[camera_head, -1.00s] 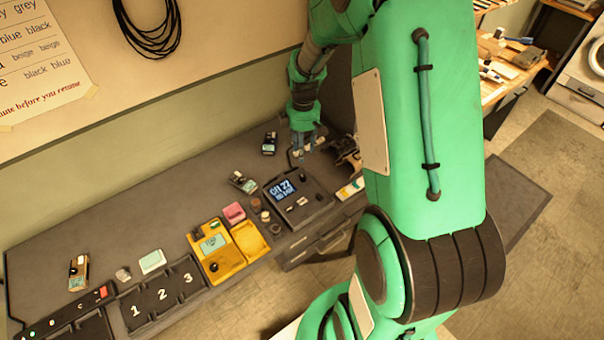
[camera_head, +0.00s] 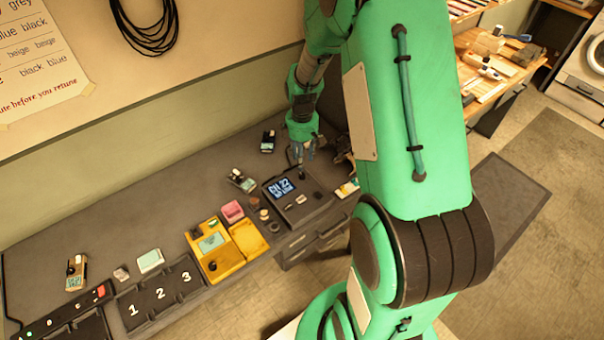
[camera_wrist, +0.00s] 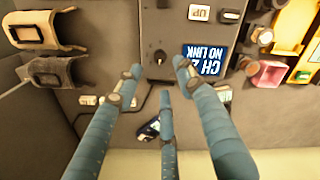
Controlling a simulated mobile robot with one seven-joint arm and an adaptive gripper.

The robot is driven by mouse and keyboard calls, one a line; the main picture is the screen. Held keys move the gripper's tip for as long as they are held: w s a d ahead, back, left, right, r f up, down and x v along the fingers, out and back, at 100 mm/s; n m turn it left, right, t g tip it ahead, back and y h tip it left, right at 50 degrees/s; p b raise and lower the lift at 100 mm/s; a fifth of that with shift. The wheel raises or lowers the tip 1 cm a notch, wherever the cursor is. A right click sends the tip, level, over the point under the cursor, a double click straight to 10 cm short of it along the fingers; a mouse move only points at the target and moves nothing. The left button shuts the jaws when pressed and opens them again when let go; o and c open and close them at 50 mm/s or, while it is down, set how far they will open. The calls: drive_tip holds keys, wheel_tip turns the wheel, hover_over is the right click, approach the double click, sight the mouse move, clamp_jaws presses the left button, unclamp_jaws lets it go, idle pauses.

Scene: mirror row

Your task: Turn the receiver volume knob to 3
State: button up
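The receiver (camera_head: 318,204) is a dark box on the bench with a lit blue display (camera_head: 281,188) reading "CH 22 NO LINK". The display shows upside down in the wrist view (camera_wrist: 203,59). A small dark round knob (camera_wrist: 160,57) stands on its panel beside the display; I take it for the volume knob. No scale or pointer setting is readable. My gripper (camera_wrist: 158,75) is open and empty, with two fingertips on either side of the knob and a third finger below it in the picture. In the head view my gripper (camera_head: 300,164) is just over the receiver's back edge.
A yellow meter (camera_head: 223,262), a pink box (camera_head: 232,211) and small round parts stand left of the receiver. A tray marked 1, 2, 3 (camera_head: 160,294) lies farther left. Holders (camera_wrist: 52,75) stand close on the other side. A small device (camera_head: 268,141) lies behind on the bench.

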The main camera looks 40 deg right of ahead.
sight(302, 175)
wheel_tip(302, 175, down, 8)
drive_tip(key=shift+f+b, duration=0.25)
drive_tip(key=shift+b, duration=0.5)
clamp_jaws()
